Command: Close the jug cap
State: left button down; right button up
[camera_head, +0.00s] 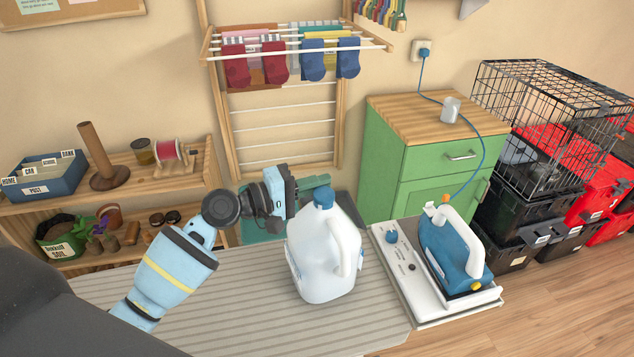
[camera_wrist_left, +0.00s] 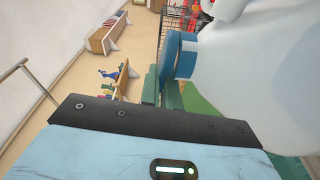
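A white jug (camera_head: 325,258) with a handle on its right stands upright on the grey striped surface. Its blue cap (camera_head: 324,197) is at the top of the neck; the cap also shows from close by in the left wrist view (camera_wrist_left: 180,55). I cannot tell how firmly it is seated. My left gripper (camera_head: 316,182) is just behind and left of the cap, at about its height. Its green fingers (camera_wrist_left: 165,92) lie close together with nothing seen between them, beside the cap; contact is unclear. My right gripper is not in view.
A blue iron (camera_head: 452,252) stands on a white base (camera_head: 408,283) right of the jug. Behind are a green cabinet (camera_head: 425,150) and a drying rack with socks (camera_head: 290,62). Shelves with small items are at left. The striped surface (camera_head: 240,305) is clear in front.

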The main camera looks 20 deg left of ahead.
pick_arm(q)
jog(key=c, duration=1.6)
grip_release()
jog(key=shift+s+a+f, duration=0.1)
jog(key=shift+s+a, duration=0.25)
jog(key=shift+a, duration=0.05)
jog(key=b+v, duration=0.1)
jog(key=v, duration=0.5)
jog(key=shift+s+a+b, duration=0.25)
jog(key=shift+b, duration=0.15)
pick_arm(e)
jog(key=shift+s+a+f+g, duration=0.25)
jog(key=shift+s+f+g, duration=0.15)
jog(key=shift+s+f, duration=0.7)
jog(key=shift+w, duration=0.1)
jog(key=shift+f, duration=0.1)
